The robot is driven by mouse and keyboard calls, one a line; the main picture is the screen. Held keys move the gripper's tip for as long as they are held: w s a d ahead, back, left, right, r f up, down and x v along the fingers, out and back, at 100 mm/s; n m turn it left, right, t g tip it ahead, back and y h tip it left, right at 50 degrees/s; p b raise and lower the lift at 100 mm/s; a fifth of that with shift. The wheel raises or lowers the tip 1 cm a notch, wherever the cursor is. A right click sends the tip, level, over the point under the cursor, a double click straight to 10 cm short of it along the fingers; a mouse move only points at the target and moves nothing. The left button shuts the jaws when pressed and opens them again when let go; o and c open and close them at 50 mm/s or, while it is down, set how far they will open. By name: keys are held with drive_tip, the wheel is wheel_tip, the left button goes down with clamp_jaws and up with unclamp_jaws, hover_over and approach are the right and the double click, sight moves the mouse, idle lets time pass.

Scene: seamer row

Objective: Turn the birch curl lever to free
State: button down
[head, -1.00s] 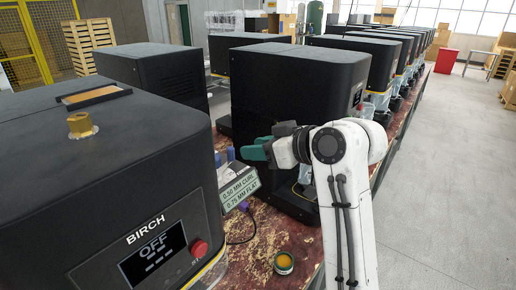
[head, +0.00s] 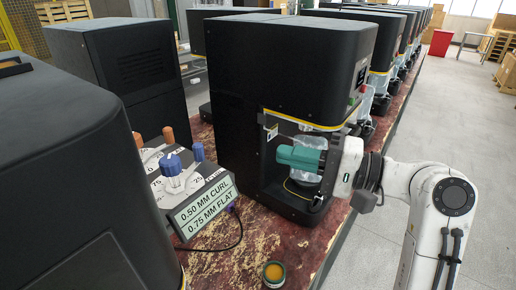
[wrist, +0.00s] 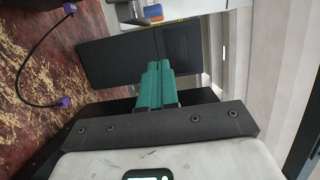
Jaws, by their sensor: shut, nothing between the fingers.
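A grey control box (head: 216,186) stands beside the black machine at the left edge, with a sign (head: 204,205) reading "0.50 MM CURL 0.75 MM FLAT". On it are a blue knob (head: 173,172) on a white dial, an orange lever (head: 139,141), another orange peg (head: 169,135) and a blue peg (head: 198,152). I cannot tell which one is the curl lever. My gripper (head: 281,155) is shut and empty, right of the box and apart from it, with teal fingers pointing left. In the wrist view the fingers (wrist: 158,66) are together, and no lever shows there.
The black machine at left (head: 70,190) partly flanks the box. Another black machine (head: 282,75) stands behind my gripper. A small tin (head: 274,272) and a purple-ended cable (head: 236,228) lie on the worn red bench (head: 230,262).

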drive_tip(key=s+a+p+x, duration=0.1)
drive_tip(key=s+p+x, duration=0.1)
drive_tip(key=x, duration=1)
drive_tip(key=shift+s+p, duration=0.35)
drive_tip(key=shift+p, duration=0.1)
drive_tip(key=shift+w+a+g, duration=0.15)
drive_tip(key=shift+a+g, duration=0.05)
drive_tip(key=shift+g, duration=0.1)
drive_tip(key=shift+w+a+n+g+y, duration=0.2)
drive_tip(key=shift+w+a+n+g, duration=0.2)
drive_tip(key=shift+a+n+g, duration=0.25)
drive_tip(key=shift+w+a+n+g+y, duration=0.2)
drive_tip(key=shift+w+a+n+g, duration=0.25)
drive_tip(key=shift+a+g, duration=0.3)
drive_tip(key=shift+w+a+n+g+y, duration=0.2)
drive_tip(key=shift+w+a+n+g, duration=0.25)
drive_tip(key=shift+a+g, duration=0.25)
